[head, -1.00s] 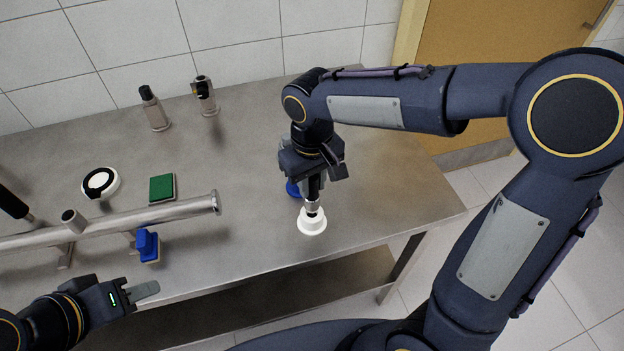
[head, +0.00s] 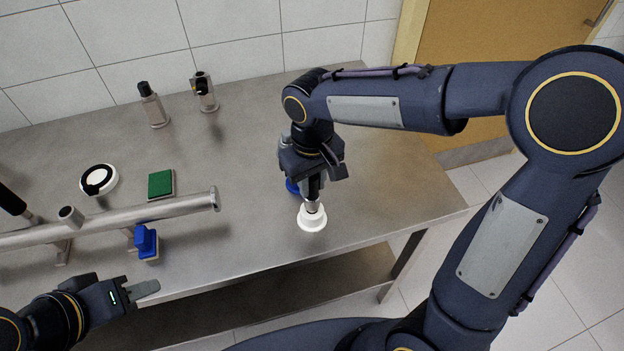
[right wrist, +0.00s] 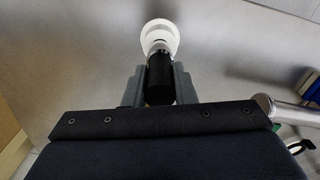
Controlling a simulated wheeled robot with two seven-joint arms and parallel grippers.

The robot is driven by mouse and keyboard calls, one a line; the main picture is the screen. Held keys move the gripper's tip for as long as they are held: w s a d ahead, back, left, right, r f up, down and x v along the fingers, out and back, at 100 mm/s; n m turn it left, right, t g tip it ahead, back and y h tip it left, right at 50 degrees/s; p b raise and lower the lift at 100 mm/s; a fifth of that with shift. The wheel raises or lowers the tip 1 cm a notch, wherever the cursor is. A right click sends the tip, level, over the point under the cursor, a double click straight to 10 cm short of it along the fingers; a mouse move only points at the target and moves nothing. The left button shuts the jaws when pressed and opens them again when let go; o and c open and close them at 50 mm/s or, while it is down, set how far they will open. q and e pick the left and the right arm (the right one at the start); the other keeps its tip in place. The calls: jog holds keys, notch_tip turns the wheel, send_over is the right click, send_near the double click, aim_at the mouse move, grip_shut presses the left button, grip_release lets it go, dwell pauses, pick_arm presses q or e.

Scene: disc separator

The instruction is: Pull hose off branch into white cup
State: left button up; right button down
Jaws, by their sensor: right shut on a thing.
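My right gripper (head: 314,180) is shut on the black hose (right wrist: 160,80) above the right part of the table. The hose has a metal end fitting (right wrist: 159,47) pointing down at the white cup (head: 312,221). The fitting's tip is at the cup's mouth and looks to be inside it; the cup also shows in the right wrist view (right wrist: 160,27). The branch (head: 70,214) is a bare, short stub on the steel pipe (head: 150,216) at left. My left gripper (head: 146,289) is empty near the table's front edge; its finger gap is not clear.
A blue object (head: 292,186) stands just behind the right gripper, partly hidden. A blue clamp-like piece (head: 147,242) is below the pipe. Mid-table is clear.

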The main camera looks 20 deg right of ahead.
jog(key=shift+f+b, duration=0.6)
jog(key=shift+f, duration=0.2)
jog(key=c, duration=1.1)
grip_release()
jog(key=shift+r, duration=0.15)
notch_tip(320, 180, up, 8)
jog(key=shift+f, duration=0.15)
notch_tip(320, 180, up, 4)
jog(key=p, duration=0.4)
